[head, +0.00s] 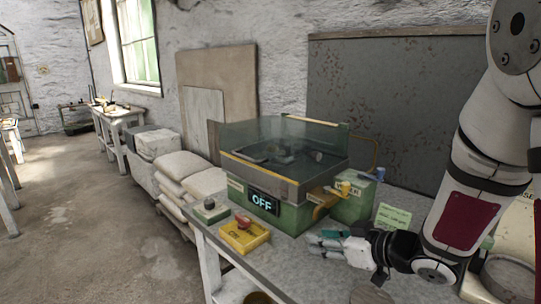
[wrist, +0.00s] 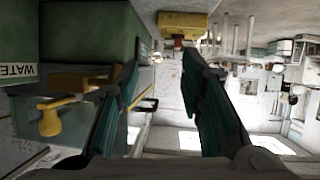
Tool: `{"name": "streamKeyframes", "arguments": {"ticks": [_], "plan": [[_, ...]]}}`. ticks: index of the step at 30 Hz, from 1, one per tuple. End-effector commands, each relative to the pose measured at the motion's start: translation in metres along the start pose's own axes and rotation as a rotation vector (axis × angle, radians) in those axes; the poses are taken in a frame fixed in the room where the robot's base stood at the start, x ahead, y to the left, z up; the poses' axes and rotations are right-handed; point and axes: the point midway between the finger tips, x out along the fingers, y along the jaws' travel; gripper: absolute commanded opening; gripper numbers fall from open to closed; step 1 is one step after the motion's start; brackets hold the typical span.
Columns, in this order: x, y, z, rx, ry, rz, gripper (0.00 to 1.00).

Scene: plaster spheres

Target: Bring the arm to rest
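My arm comes in from the right side of the head view, with its forearm low over the metal-topped bench (head: 330,275). My gripper (head: 318,240) points left above the bench, in front of the green machine (head: 288,220). In the wrist view my gripper (wrist: 161,62) has its two teal-padded fingers well apart, with nothing between them. The yellow box with a red button (head: 244,234) stands left of the fingertips in the head view. The same yellow box (wrist: 183,24) shows past the fingertips in the wrist view.
The machine has a clear lid (head: 250,137) and a display (head: 264,202) reading OFF. A green water box (head: 352,203) with a yellow tap stands behind my gripper. A small box with a green button (head: 210,209) sits at the bench's left edge. Sacks (head: 182,165) lie beyond; open floor is left.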

Motion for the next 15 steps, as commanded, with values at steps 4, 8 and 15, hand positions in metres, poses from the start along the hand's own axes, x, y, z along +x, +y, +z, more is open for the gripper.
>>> {"name": "streamKeyframes", "arguments": {"ticks": [4, 8, 15], "plan": [[-0.011, 0.012, -0.011, -0.011, -0.026, 0.073, 0.35], [-0.025, 0.026, -0.021, -0.016, -0.060, 0.157, 0.35], [-0.075, 0.053, -0.044, 0.012, -0.162, 0.363, 0.35]]}}
